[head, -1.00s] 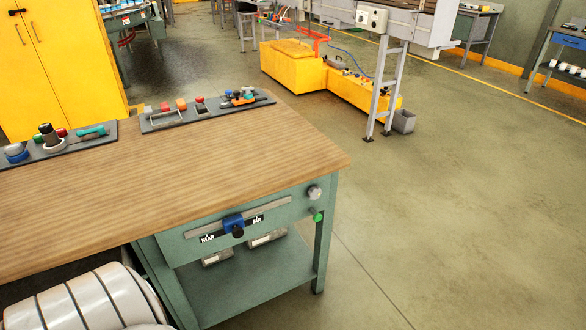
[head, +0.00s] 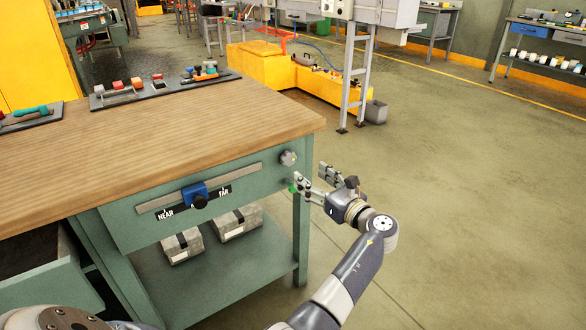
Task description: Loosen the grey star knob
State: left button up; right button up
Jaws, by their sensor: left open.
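The grey star knob (head: 289,157) sits at the right end of the green workbench's front panel, just under the wooden top's corner. It is in plain view. My left gripper (head: 316,177) is open and empty, its fingers pointing toward the bench corner. It is just right of and below the knob in the picture and appears apart from it. One finger partly covers a small green knob (head: 292,188) below the grey one. My right gripper is not in view.
A blue slider (head: 195,193) with a dark knob sits on a rail marked NEAR and FAR. The wooden benchtop (head: 170,135) holds tool trays at the back. Grey boxes (head: 236,220) rest on the lower shelf. The floor (head: 450,190) to the right is clear.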

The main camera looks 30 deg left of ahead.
aim_at(290, 160)
pick_arm(q)
jog(key=b+x, duration=0.1)
jog(key=x, duration=0.7)
jog(key=shift+w+a+f, duration=0.15)
jog(key=shift+w+a, duration=0.05)
jog(key=shift+a, duration=0.15)
jog(key=shift+w+a, duration=0.2)
jog(key=shift+a, duration=0.25)
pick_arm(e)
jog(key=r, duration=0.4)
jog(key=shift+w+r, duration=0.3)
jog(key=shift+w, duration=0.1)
pick_arm(q)
jog(key=c, duration=1.1)
